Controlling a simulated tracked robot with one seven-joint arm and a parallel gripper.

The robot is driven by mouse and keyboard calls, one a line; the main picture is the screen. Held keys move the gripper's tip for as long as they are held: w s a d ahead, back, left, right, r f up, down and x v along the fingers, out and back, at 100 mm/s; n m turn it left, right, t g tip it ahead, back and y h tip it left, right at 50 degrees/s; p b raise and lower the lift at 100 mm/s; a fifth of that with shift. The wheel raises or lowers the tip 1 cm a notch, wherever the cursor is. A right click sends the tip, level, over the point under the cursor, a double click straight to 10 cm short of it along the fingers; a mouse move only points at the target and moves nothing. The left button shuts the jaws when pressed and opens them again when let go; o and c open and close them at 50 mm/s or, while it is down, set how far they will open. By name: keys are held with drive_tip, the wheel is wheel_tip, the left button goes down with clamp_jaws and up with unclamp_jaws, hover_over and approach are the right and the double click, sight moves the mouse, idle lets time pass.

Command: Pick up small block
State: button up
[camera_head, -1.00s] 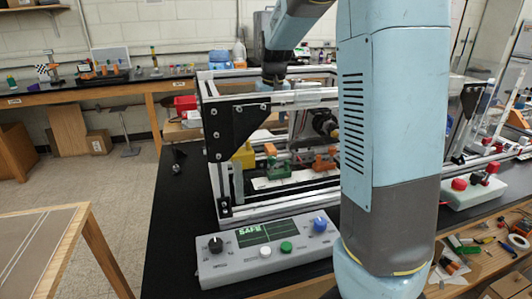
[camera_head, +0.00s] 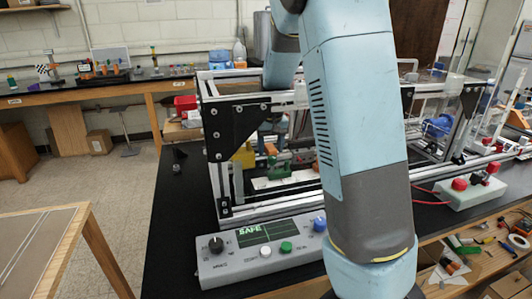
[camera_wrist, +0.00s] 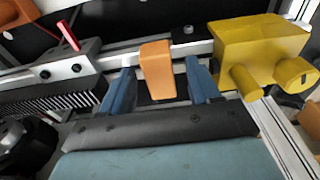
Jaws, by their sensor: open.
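A small orange block (camera_wrist: 156,72) sits between the two blue fingers of my gripper (camera_wrist: 160,78) in the wrist view, with a gap to each finger. My gripper is open, and the fingers lie on either side of the block. The wrist view does not clearly show how deep the fingers reach around it. In the head view a small patch of orange (camera_head: 271,149) shows inside the extrusion frame (camera_head: 228,208), below my gripper; my arm hides much of the frame's middle.
A yellow part (camera_wrist: 258,50) stands close right of the block. A grey clamp with a red handle (camera_wrist: 70,66) and a black comb-like part (camera_wrist: 48,100) lie left. A green part (camera_head: 278,168) sits low in the frame. A control box (camera_head: 262,250) stands in front.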

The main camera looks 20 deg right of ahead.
drive_tip(key=shift+f, duration=0.15)
drive_tip(key=c, duration=1)
drive_tip(key=shift+c, duration=0.2)
